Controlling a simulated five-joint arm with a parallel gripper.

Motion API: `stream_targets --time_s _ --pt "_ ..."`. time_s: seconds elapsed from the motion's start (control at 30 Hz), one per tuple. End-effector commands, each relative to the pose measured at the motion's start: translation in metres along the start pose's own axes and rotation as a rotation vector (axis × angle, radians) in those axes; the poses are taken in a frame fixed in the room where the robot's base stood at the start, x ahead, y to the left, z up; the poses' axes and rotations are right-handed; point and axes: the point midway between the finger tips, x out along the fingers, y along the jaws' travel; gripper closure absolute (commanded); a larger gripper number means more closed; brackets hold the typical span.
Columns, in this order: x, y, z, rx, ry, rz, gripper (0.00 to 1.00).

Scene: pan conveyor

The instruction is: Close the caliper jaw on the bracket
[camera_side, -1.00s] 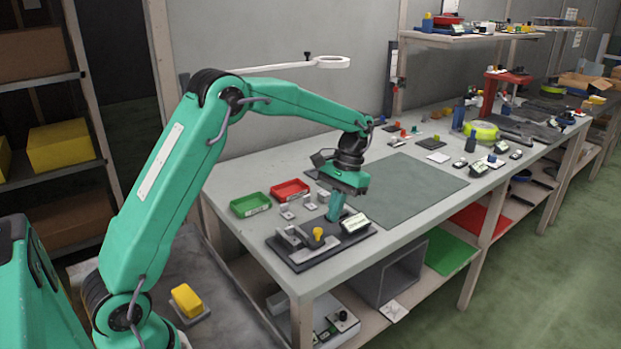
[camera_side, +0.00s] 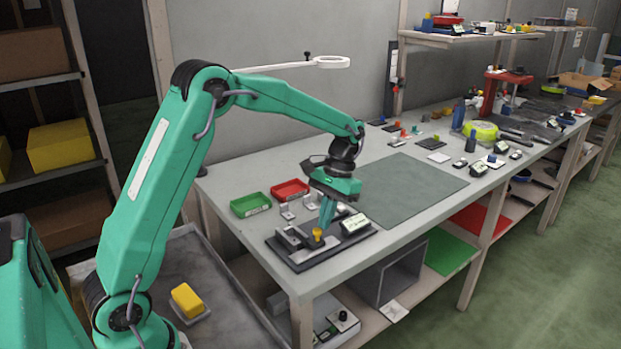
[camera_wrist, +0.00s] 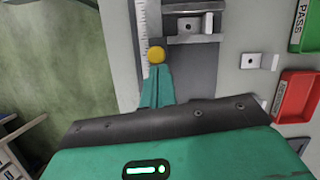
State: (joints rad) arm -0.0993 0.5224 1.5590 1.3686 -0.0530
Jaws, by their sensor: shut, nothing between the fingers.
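The caliper (camera_side: 291,262) is a dark plate with grey metal parts, near the front left of the bench. Its yellow knob (camera_side: 317,233) also shows in the wrist view (camera_wrist: 156,55), next to a white ruled scale (camera_wrist: 142,30). A grey metal bracket (camera_wrist: 195,25) appears to sit on the caliper beyond the knob. My gripper (camera_side: 322,226) is shut and empty, pointing down. Its fingertips (camera_wrist: 157,70) are right at the knob, on the side away from the bracket; whether they touch it I cannot tell. The jaw's gap to the bracket is unclear.
Loose grey brackets (camera_side: 288,212) lie behind the caliper. Behind them are a green tray (camera_side: 250,205) and a red tray (camera_side: 290,189). A small display (camera_side: 354,223) stands at the caliper's right end. A bare dark green mat (camera_side: 405,190) lies to the right.

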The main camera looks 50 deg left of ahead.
Motion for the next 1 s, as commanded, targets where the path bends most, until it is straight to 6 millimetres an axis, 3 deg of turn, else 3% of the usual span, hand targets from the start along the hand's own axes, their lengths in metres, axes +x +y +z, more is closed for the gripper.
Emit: stream_targets --time_s 0.57,1.0 --pt "0.005 -0.001 0.009 0.000 -0.013 -0.001 1.00" --pt "-0.007 -0.001 -0.013 -0.001 0.003 0.001 1.00"
